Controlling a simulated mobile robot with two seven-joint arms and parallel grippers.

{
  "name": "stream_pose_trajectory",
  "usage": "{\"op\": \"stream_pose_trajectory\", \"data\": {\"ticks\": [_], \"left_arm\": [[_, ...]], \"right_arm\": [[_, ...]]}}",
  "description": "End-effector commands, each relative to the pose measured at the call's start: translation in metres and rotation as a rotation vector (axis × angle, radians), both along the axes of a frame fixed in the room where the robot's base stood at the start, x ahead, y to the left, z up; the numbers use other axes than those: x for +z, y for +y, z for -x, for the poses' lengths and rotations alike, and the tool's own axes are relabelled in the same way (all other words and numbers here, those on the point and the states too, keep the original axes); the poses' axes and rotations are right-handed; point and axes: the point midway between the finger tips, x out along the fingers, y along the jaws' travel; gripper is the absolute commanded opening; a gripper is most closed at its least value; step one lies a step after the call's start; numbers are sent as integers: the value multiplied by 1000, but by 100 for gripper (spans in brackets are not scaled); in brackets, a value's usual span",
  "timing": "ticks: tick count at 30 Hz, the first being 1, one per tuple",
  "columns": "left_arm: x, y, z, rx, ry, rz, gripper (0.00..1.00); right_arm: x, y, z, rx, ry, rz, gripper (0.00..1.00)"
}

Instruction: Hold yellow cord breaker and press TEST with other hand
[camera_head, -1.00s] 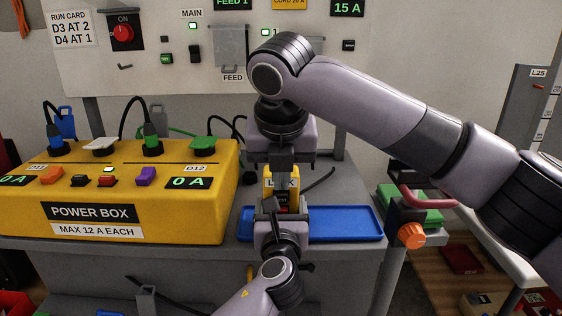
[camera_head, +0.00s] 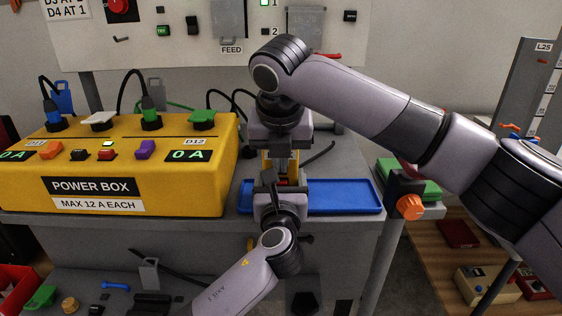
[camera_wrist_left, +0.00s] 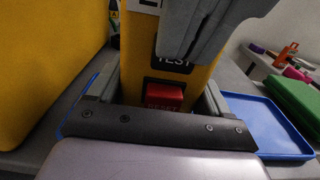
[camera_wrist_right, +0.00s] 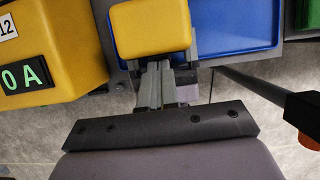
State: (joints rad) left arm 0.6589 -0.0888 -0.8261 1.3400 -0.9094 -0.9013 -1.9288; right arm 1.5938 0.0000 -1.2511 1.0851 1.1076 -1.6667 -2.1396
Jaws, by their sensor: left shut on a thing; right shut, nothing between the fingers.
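The yellow cord breaker (camera_head: 294,167) stands upright over the front of the blue tray in the head view, mostly hidden by my grippers. My left gripper (camera_head: 279,188) is shut on its lower part, with a finger on each side. In the left wrist view, the breaker (camera_wrist_left: 137,60) shows a red RESET button (camera_wrist_left: 163,95) below a dark TEST label (camera_wrist_left: 174,65). My right gripper (camera_wrist_right: 155,80) is shut and empty, its fingertips close in front of the breaker's face. These fingers hide the area above the TEST label; I cannot tell whether they touch it.
The yellow power box (camera_head: 120,160) stands close on the left, with plugs and coloured switches on top. The blue tray (camera_head: 345,197) is empty on its right side. An orange knob (camera_head: 410,206) is at the table's right edge. A dark cord (camera_head: 320,153) lies behind the breaker.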

Motion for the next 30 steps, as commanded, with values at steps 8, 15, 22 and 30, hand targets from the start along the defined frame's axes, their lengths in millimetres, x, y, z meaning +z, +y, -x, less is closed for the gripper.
{"op": "stream_pose_trajectory", "data": {"ticks": [8, 15, 22, 30], "left_arm": [[2, -2, 1, -4, -5, 0, 40], [2, -3, 1, -5, -6, 0, 40], [2, -2, 1, -4, -5, 0, 40], [2, -1, 1, -3, -4, 0, 40]], "right_arm": [[-3, -2, -5, -6, -2, 3, 0], [1, -3, -4, -7, -2, 4, 0], [38, -1, 10, -3, -5, 0, 0], [82, 0, 29, 0, -5, -1, 0]]}}
